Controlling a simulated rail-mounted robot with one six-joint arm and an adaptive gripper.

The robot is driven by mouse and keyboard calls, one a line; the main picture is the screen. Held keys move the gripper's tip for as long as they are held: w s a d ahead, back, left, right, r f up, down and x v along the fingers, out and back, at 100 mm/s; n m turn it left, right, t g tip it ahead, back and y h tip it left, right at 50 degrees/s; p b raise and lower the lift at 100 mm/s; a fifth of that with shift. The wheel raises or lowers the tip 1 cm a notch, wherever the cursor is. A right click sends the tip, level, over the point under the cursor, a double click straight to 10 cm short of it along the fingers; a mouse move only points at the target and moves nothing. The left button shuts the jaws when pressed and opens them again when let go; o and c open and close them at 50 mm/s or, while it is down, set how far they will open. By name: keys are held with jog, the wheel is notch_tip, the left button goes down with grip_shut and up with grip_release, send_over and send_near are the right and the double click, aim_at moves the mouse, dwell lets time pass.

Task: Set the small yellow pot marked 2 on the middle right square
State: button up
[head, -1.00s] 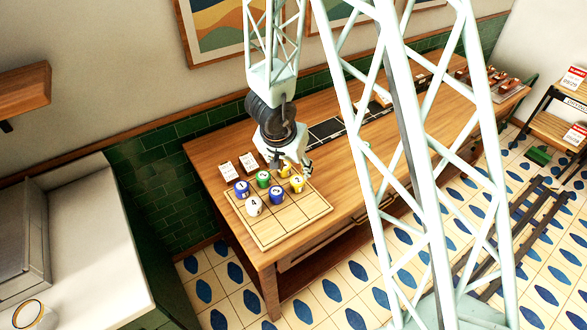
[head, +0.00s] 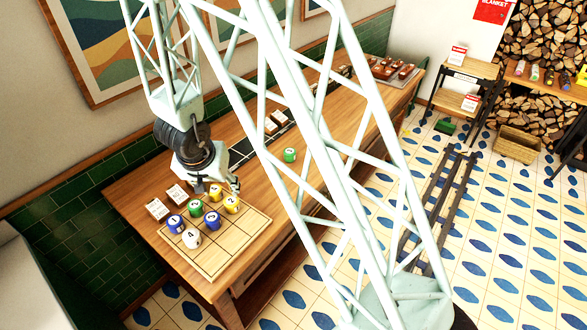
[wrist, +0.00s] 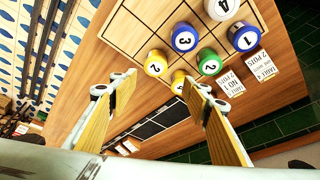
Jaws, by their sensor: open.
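A yellow pot marked 2 (wrist: 157,63) stands on the board, next to the blue pot marked 3 (wrist: 185,38) and the green pot marked 2 (wrist: 209,62). It also shows in the head view (head: 232,204). A second yellow pot (wrist: 178,78) looks smaller and stands just behind it; its mark is not readable. My gripper (head: 220,185) hangs over the yellow pots. In the wrist view its open fingers (wrist: 162,92) lie either side of the second yellow pot, apart from it. The wooden board (head: 207,263) has a grid of squares; its front and right squares are bare.
A blue pot marked 1 (head: 177,224) and a white pot marked 4 (head: 192,238) stand on the board's left part. Two label cards (head: 157,209) stand behind them. Another green pot (head: 289,154) stands farther along the bench, by a dark strip (head: 243,152).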

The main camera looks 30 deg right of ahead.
jog(key=s+a+r+n+t+y, duration=0.1)
jog(key=a+r+y, duration=0.15)
jog(key=r, duration=0.55)
jog(key=a+r+n+t+y, duration=0.1)
jog(key=a+r, duration=0.3)
jog(key=r, duration=0.4)
jog(key=s+a+r+n+y, duration=0.1)
jog(key=s+r+n+y, duration=0.1)
jog(key=s+r, duration=0.8)
jog(key=s+d+r+n+h, duration=0.1)
jog(key=s+d+r, duration=0.2)
jog(key=s, duration=0.6)
jog(key=s+d+r+n+g+h, duration=0.1)
jog(key=s+d+r, duration=0.3)
jog(key=s, duration=0.5)
jog(key=s+d+r+n+h, duration=0.1)
jog(key=s+d+r, duration=0.3)
jog(key=s, duration=0.6)
jog(key=shift+g, duration=0.4)
jog(key=shift+d, duration=0.15)
